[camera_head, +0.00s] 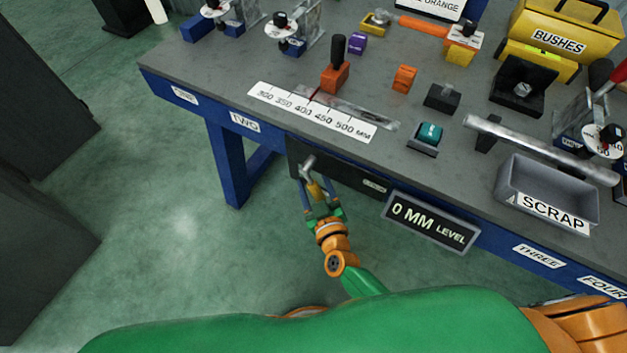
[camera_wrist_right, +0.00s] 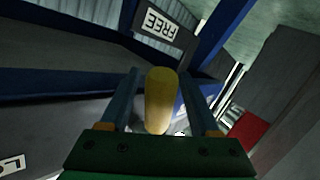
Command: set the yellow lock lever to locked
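The yellow lock lever (camera_head: 315,190) is on the dark front panel of the bench, below the long ruler label. Its metal pivot shows above the yellow grip, which points down and slightly right. My right gripper (camera_head: 319,200) is at the lever, with its fingers on either side of the grip. In the right wrist view the yellow grip (camera_wrist_right: 160,98) stands between the two fingers of my right gripper (camera_wrist_right: 162,100), which are apart with narrow gaps beside it. A FREE label (camera_wrist_right: 162,24) shows beyond it. A small panel label (camera_head: 375,186) lies right of the lever. My left gripper is out of view.
A 0 MM LEVEL sign (camera_head: 432,222) hangs on the bench front, right of the lever. A blue bench leg (camera_head: 231,165) stands to the left. The grey SCRAP bin (camera_head: 548,190) and several small blocks are on the top.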

